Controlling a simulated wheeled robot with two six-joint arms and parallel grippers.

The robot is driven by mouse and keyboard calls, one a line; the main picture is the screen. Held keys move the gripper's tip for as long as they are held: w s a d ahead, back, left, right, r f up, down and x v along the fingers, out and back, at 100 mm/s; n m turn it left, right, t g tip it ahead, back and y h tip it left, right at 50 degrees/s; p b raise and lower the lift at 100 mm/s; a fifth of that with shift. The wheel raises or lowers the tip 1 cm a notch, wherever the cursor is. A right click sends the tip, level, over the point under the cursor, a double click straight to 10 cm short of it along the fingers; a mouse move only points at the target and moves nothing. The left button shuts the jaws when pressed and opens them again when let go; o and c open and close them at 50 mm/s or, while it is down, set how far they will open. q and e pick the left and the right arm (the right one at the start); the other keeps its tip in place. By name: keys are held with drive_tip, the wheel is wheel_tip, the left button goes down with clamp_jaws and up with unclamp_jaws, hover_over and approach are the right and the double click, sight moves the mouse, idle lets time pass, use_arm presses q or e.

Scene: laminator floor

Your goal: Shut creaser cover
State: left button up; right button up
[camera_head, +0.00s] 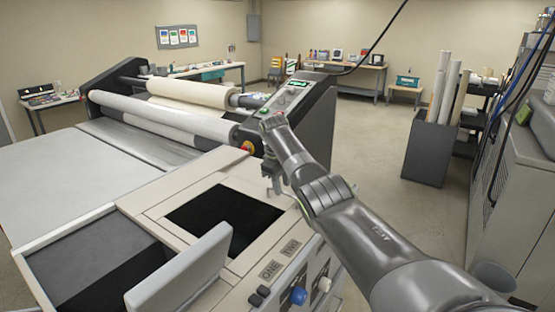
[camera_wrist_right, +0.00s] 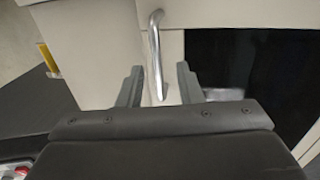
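The creaser is a beige machine top (camera_head: 150,212) with a black opening (camera_head: 225,217), in the lower middle of the head view. A pale panel (camera_head: 185,272) stands tilted up in front of this opening; I cannot tell whether it is the cover. A metal bar handle (camera_wrist_right: 156,55) rises from the beige surface beside the black opening in the right wrist view. My right gripper (camera_wrist_right: 160,88) is open, with one finger on each side of the handle. In the head view my right gripper (camera_head: 274,184) is at the opening's far right corner. My left gripper is not in view.
A laminator with large rollers (camera_head: 165,117) stands behind, its control box (camera_head: 290,95) close to my right arm. A blue knob (camera_head: 298,296) and a white knob (camera_head: 323,284) stick out at the front. A second dark recess (camera_head: 95,265) is at left. Open floor lies to the right.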

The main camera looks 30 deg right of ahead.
drive_tip(key=a+r+b, duration=0.1)
drive_tip(key=r+b, duration=0.1)
drive_tip(key=r, duration=0.5)
drive_tip(key=s+a+r+b, duration=0.1)
drive_tip(key=a+r+b, duration=0.1)
drive_tip(key=r, duration=0.6)
drive_tip(key=shift+r, duration=0.2)
drive_tip(key=shift+s+a+f, duration=0.1)
drive_tip(key=shift+s+f, duration=0.05)
